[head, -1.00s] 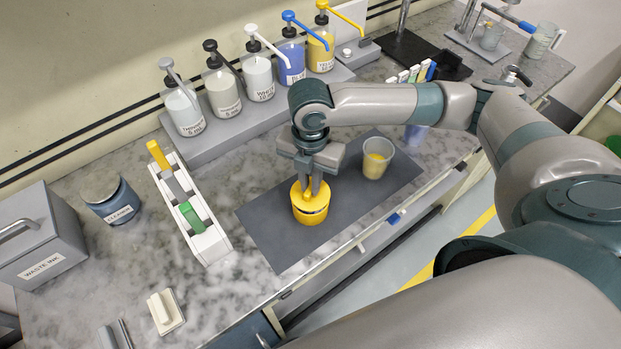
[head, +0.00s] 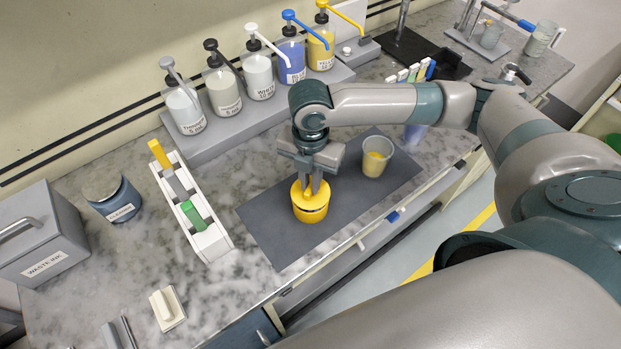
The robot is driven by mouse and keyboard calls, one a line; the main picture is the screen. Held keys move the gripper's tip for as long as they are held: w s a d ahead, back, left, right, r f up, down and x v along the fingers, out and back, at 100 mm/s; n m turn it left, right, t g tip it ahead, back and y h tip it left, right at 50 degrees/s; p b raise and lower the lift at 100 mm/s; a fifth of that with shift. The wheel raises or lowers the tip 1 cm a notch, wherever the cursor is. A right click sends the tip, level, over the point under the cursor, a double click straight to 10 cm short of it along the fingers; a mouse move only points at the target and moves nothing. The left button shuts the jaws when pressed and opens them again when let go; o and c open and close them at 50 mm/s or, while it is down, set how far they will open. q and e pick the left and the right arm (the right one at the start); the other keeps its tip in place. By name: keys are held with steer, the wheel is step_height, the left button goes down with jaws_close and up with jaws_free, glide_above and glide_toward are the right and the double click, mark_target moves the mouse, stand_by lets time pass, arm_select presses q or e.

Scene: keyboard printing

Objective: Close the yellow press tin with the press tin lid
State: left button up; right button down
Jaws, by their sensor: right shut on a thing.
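The yellow press tin (head: 311,215) stands upright on the dark grey mat (head: 273,245). The yellow press tin lid (head: 300,193) is on top of the tin, level and lined up with it. A thin dark line shows between lid and tin; I cannot tell if the lid is fully seated. My right gripper (head: 312,188) points straight down from above and is shut on the lid at its middle, its fingers hiding the part that they grip. My left gripper is out of view.
A cup with yellow contents (head: 374,167) stands on the mat just right of the tin. A white rack (head: 207,240) with coloured-handled tools is to the left. Pump bottles (head: 261,78) line the back. The mat's left part is clear.

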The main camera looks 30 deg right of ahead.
steer(key=shift+p, duration=0.5)
stand_by(0.3)
steer(key=shift+f, duration=0.4)
stand_by(0.6)
steer(key=shift+r+p, duration=0.1)
steer(key=shift+p, duration=0.7)
stand_by(0.6)
steer(key=shift+p, duration=0.65)
stand_by(0.4)
steer(key=shift+f, duration=0.35)
stand_by(0.3)
steer(key=shift+f, duration=0.35)
steer(key=c, duration=1.7)
jaws_free()
